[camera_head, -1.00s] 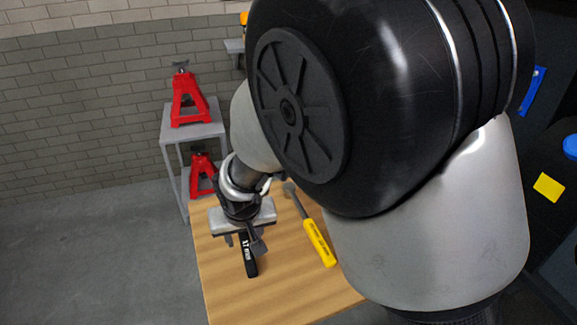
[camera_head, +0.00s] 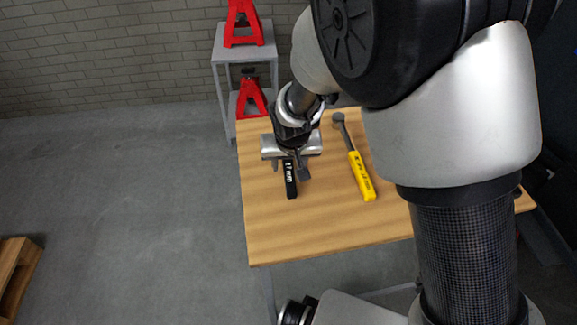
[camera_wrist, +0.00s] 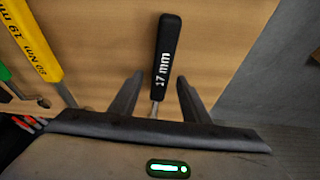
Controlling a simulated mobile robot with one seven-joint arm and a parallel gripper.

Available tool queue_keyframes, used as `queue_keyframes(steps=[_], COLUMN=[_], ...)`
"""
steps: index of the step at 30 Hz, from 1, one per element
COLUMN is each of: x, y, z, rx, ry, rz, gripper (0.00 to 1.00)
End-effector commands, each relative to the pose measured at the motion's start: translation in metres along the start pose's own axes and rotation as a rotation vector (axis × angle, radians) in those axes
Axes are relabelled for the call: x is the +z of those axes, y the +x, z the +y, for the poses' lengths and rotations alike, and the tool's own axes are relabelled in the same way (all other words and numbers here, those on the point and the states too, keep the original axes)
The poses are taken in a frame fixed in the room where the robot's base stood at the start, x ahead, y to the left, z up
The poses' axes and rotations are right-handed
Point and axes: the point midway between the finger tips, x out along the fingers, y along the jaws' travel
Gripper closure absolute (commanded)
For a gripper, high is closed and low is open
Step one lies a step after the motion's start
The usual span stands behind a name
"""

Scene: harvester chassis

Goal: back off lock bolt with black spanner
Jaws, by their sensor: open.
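The black spanner (camera_head: 290,178), marked 17 mm, lies on the wooden table. Its black handle (camera_wrist: 167,50) shows in the wrist view, pointing away from my gripper, and its metal shaft runs back between the fingers. My gripper (camera_head: 294,170) is over the spanner at the table's left part. In the wrist view my gripper (camera_wrist: 156,90) is open, with one finger on each side of the spanner and visible gaps to both. The spanner's head is hidden beneath the gripper body. The lock bolt is not in view.
A yellow-handled wrench (camera_head: 361,176) lies on the table (camera_head: 330,225) right of the spanner. Red jack stands (camera_head: 243,25) stand on a grey shelf (camera_head: 228,55) behind. A wooden pallet (camera_head: 14,268) is on the floor at left. The table's front is clear.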

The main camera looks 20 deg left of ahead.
Motion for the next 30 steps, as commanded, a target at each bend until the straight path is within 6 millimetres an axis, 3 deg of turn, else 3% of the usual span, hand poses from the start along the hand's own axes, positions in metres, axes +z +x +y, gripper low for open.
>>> queue_keyframes(steps=[17, 24, 30], x=[0.0019, 0.0018, 0.0012], y=[0.0040, 0.0039, 0.0036], z=[0.0001, 0.0001, -0.0001], rx=[0.000, 0.000, 0.000], ry=[0.000, 0.000, 0.000], rz=[0.000, 0.000, 0.001], gripper=[0.57, 0.98, 1.00])
